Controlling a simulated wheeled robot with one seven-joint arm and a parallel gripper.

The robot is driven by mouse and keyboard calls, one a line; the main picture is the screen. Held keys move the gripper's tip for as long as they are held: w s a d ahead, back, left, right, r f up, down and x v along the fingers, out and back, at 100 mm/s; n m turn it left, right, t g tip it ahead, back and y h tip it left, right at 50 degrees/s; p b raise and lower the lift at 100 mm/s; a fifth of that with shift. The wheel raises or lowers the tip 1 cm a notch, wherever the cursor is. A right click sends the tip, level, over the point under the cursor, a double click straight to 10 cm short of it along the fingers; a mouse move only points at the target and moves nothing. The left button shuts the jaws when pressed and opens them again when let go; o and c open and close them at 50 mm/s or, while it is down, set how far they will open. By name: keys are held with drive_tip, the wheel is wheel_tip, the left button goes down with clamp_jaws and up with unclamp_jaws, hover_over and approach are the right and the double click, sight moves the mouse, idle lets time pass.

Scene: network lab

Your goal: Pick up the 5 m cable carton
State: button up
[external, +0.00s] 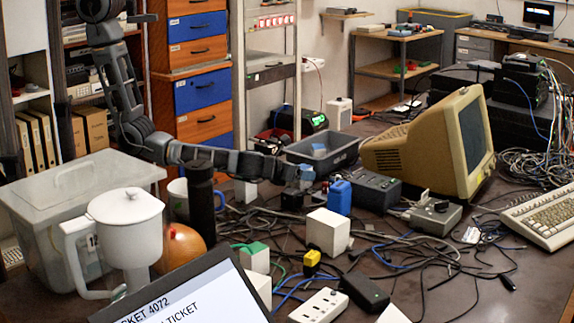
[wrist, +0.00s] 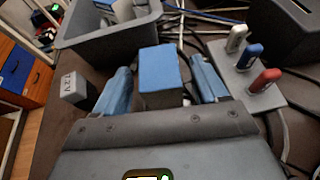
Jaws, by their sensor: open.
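My gripper (external: 301,178) is low over the cluttered table, just in front of the grey bin. In the wrist view its two blue fingers stand apart (wrist: 161,68), one on each side of a small box with a blue top and grey front (wrist: 158,66). Gaps show between the box and both fingers. No label is readable on this box, so I cannot tell whether it is the 5 m cable carton.
The grey bin (external: 322,146) lies just beyond my gripper. A blue container (external: 340,197) stands close to its right. A small box marked 12V (wrist: 74,86) is left of the fingers; a plate with coloured plugs (wrist: 247,75) is right. Loose cables cover much of the table.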

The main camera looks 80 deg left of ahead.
drive_tip(key=shift+b+x, duration=1.15)
drive_tip(key=shift+x, duration=0.55)
drive_tip(key=shift+c, duration=0.3)
drive_tip(key=c, duration=1.1)
